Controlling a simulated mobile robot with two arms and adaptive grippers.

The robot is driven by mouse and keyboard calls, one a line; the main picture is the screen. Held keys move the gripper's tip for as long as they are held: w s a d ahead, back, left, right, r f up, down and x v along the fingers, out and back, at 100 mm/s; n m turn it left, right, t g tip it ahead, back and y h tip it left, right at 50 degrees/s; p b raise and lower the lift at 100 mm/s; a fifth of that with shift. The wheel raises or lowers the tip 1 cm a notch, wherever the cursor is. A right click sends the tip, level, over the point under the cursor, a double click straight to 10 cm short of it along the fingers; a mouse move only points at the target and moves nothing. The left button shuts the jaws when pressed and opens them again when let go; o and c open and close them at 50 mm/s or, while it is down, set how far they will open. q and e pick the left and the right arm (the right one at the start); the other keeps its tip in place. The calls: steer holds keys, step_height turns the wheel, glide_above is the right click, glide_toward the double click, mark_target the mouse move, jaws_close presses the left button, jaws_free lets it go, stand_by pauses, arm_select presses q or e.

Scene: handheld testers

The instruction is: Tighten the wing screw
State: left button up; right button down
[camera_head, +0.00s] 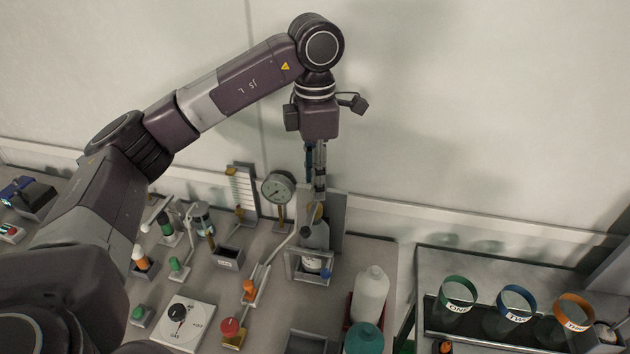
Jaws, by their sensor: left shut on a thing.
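My left arm comes in from the left and bends down at the top middle. My left gripper (318,196) points straight down at the back of the bench. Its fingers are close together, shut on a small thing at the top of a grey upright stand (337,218). The thing between the fingers is mostly hidden, and I cannot make out the wing screw's shape. Just below the fingertips a small yellowish part shows. A pale bottle (314,236) stands in the stand's frame below. My right gripper is not in view.
A round dial gauge (279,187) stands close left of the gripper. Several small testers, knobs and a white dial box (184,323) fill the bench to the left. A white bottle (370,292) stands front right.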

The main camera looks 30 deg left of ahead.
arm_select(q)
steer(key=m, duration=0.4)
steer(key=shift+r+m+b, duration=0.1)
steer(key=shift+m+b, duration=0.2)
steer(key=shift+b, duration=0.05)
steer(key=m, duration=0.3)
steer(key=shift+m, duration=0.4)
steer(key=m, duration=0.4)
steer(key=shift+b, duration=0.4)
steer(key=shift+m, duration=1.7)
steer(key=o, duration=1.2)
